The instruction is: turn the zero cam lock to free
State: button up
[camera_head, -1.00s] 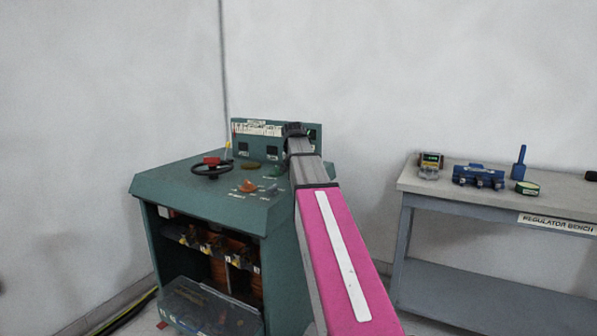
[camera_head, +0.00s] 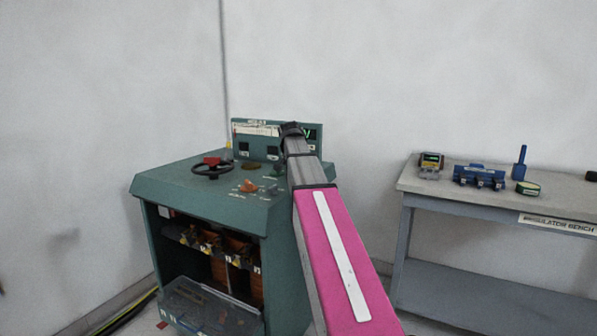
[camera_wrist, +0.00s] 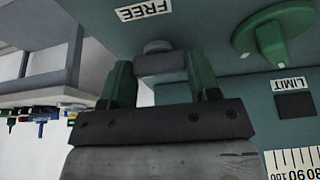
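In the wrist view a grey knob (camera_wrist: 160,62) on the green panel lies just below a white FREE label (camera_wrist: 143,10); I take it for the zero cam lock. My gripper (camera_wrist: 162,78) has one green finger on each side of this knob, with no clear gap at either end. It looks shut on the knob. In the head view my gripper (camera_head: 292,130) is at the upright back panel of the green cabinet (camera_head: 215,190), and my arm hides the knob and the fingertips.
On the cabinet top are a black handwheel (camera_head: 212,168) and an orange knob (camera_head: 249,186). A grey bench (camera_head: 490,200) with devices stands to the right.

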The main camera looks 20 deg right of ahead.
jog(key=o, duration=0.3)
jog(key=v, duration=1)
jog(key=shift+r, duration=0.4)
jog(key=shift+s, duration=0.15)
